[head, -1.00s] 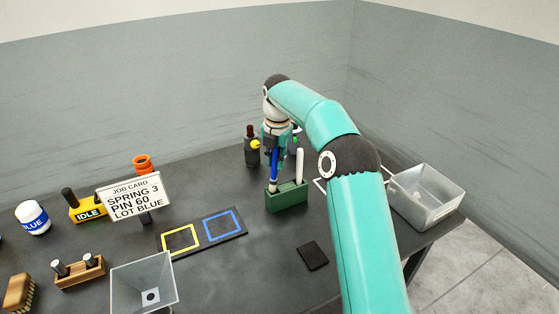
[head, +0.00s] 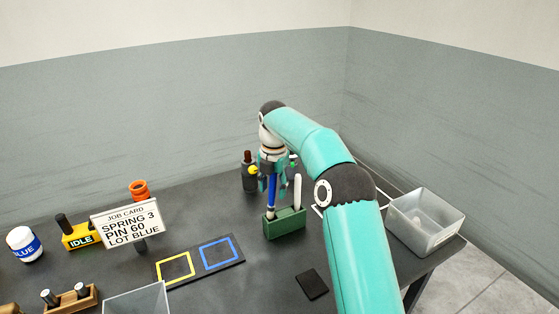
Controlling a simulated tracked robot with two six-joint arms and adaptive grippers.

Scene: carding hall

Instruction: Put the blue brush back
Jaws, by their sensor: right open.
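The blue brush (head: 272,190) stands upright in the green holder (head: 285,224), in its left part. A white-handled item (head: 297,190) stands in the same holder to its right. My right gripper (head: 272,172) points down at the top of the blue brush, with its fingers open around or beside the handle; the overlap hides which. The lower end of the brush is hidden inside the holder. My left gripper is not in view.
A dark bottle (head: 248,172) stands just behind the holder. A clear bin (head: 425,222) is at the right table edge. Table between pad and board is clear.

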